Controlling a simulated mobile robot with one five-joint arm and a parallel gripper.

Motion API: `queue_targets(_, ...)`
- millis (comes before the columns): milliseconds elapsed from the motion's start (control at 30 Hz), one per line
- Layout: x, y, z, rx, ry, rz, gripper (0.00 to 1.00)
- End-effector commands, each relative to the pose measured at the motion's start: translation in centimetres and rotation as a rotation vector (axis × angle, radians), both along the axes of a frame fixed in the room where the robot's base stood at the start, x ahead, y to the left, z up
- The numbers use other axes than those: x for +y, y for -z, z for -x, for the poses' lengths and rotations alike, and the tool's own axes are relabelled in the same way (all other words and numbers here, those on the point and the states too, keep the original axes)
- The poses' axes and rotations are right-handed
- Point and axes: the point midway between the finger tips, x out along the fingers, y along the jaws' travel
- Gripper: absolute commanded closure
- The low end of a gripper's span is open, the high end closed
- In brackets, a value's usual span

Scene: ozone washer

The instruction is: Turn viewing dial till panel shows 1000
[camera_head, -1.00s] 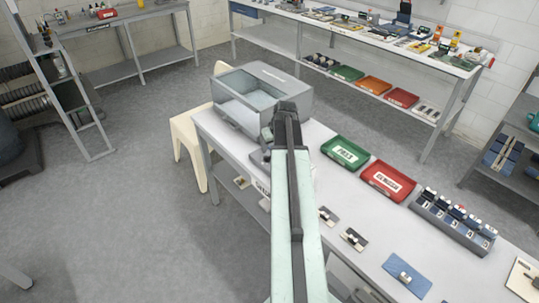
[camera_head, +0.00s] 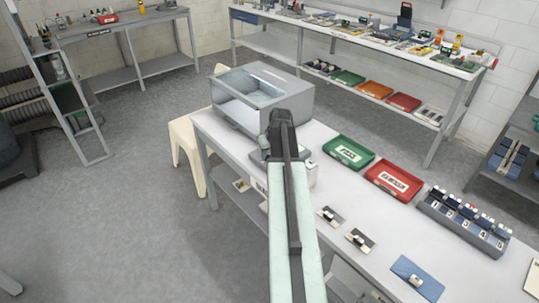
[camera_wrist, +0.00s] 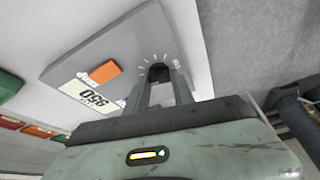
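A grey panel (camera_wrist: 112,48) fills the upper left of the wrist view. It carries a dark round dial (camera_wrist: 159,72) with pale tick marks around it, and a pale display (camera_wrist: 88,97) that appears upside down and reads 950. My gripper (camera_wrist: 160,82) has one finger on each side of the dial; the fingers appear closed against it. In the head view my gripper (camera_head: 278,118) is at the near side of the grey washer with the glass tank (camera_head: 285,82), and my arm hides the dial there.
An orange button (camera_wrist: 101,73) sits beside the display. On the workbench are a green tray (camera_head: 348,153), a red tray (camera_head: 394,180), a rack of numbered pieces (camera_head: 464,222) and small parts on plates. A cream stool (camera_head: 188,150) stands left of the bench.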

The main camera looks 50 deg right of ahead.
Motion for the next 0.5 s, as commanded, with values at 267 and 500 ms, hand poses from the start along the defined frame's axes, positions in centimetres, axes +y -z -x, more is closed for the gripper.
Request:
queue_targets(267, 0.07, 0.0, 0.03, 0.001, 0.04, -0.001, 1.0)
queue_targets(500, 0.11, 0.01, 0.0, 0.001, 0.195, 0.0, 1.0)
